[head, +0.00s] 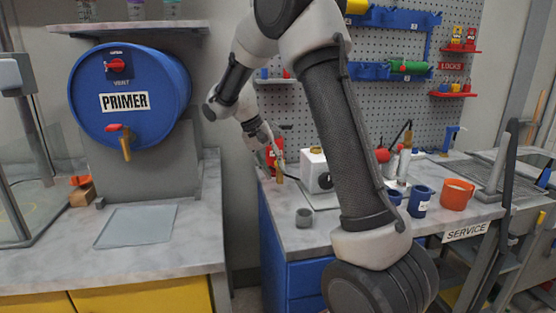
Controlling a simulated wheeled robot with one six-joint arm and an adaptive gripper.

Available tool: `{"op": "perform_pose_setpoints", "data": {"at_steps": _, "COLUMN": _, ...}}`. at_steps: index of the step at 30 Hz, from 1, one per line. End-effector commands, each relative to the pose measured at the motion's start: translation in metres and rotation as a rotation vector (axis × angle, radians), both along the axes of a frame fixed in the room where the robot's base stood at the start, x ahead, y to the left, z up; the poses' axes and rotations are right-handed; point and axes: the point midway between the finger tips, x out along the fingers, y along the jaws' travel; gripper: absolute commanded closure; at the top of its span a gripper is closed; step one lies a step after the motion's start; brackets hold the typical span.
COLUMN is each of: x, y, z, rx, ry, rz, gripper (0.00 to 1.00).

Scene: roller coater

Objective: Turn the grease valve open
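My gripper (268,144) reaches down at the left end of the service bench, partly over a red object (272,158). A small brass-coloured upright piece (279,174) stands just below the fingers. I cannot tell whether the fingers touch either one, or how far apart they are. Which part is the grease valve is not clear at this size. A white block (314,171) with a dark round part stands just right of the gripper. My forearm and upper arm hide part of the bench behind it.
A grey cup (304,217) stands near the bench's front edge. Blue cups (420,201) and an orange mug (456,194) stand further right. A blue PRIMER drum (129,84) with a red-handled brass tap (122,139) sits on the left counter. A pegboard (410,100) backs the bench.

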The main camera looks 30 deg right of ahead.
Motion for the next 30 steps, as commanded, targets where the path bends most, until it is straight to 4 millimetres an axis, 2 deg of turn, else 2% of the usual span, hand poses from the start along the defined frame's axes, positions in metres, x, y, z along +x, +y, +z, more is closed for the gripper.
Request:
{"op": "perform_pose_setpoints", "data": {"at_steps": 1, "x": 0.032, "y": -0.003, "z": -0.014, "rx": -0.087, "ry": -0.027, "rz": -0.111, "gripper": 0.68}}
{"op": "perform_pose_setpoints", "data": {"at_steps": 3, "x": 0.07, "y": -0.009, "z": -0.02, "rx": -0.225, "ry": -0.127, "rz": -0.309, "gripper": 0.68}}
{"op": "perform_pose_setpoints", "data": {"at_steps": 6, "x": 0.106, "y": -0.018, "z": -0.011, "rx": -0.383, "ry": -0.312, "rz": -0.58, "gripper": 0.68}}
{"op": "perform_pose_setpoints", "data": {"at_steps": 9, "x": 0.125, "y": -0.025, "z": 0.006, "rx": -0.489, "ry": -0.492, "rz": -0.813, "gripper": 0.68}}
{"op": "perform_pose_setpoints", "data": {"at_steps": 13, "x": 0.131, "y": -0.03, "z": 0.02, "rx": -0.556, "ry": -0.642, "rz": -1.008, "gripper": 0.68}}
{"op": "perform_pose_setpoints", "data": {"at_steps": 18, "x": 0.13, "y": -0.034, "z": 0.022, "rx": -0.584, "ry": -0.715, "rz": -1.115, "gripper": 0.68}}
{"op": "perform_pose_setpoints", "data": {"at_steps": 30, "x": 0.117, "y": -0.075, "z": -0.019, "rx": -0.586, "ry": -0.719, "rz": -1.124, "gripper": 0.68}}
